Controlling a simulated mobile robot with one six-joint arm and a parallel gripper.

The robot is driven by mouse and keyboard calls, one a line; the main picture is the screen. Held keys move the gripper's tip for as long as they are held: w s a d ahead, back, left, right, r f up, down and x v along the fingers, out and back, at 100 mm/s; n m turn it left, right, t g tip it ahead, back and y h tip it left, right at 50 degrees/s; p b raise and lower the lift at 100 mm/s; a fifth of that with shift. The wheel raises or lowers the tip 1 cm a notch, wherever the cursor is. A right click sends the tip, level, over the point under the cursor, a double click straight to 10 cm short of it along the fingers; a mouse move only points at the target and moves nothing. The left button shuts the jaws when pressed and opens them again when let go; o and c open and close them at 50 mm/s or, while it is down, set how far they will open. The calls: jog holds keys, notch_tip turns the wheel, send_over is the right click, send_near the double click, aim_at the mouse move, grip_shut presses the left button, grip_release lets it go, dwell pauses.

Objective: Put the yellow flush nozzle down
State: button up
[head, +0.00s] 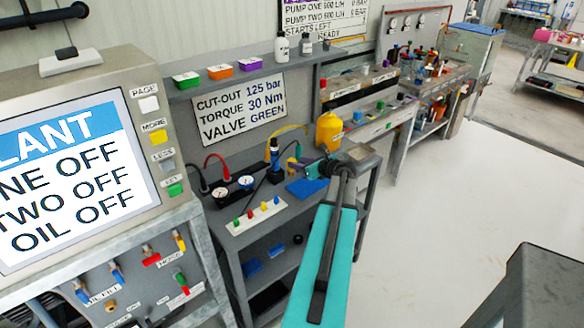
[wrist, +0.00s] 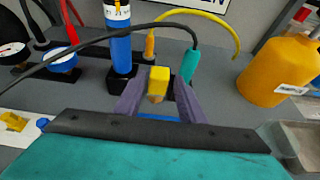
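The yellow flush nozzle (wrist: 158,78) shows in the wrist view as a small yellow block with a brass-coloured end. It sits between the two purple-grey fingers of my gripper (wrist: 158,90), which look shut on it. Their exact contact is hard to see. A bit of blue shows below the nozzle in the wrist view.
A blue bottle-like tool (wrist: 121,50) stands in a black holder left of the gripper. A teal wand (wrist: 190,64) on a black hose is close behind. A yellow jug (wrist: 280,72) stands right. A white strip with coloured pegs (head: 256,215) lies at the bench's front.

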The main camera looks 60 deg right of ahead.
aim_at(292, 160)
dwell(0.3)
jog(key=shift+p+x, duration=1)
jog(key=shift+x, duration=1.6)
jog(key=shift+f, duration=0.1)
grip_shut()
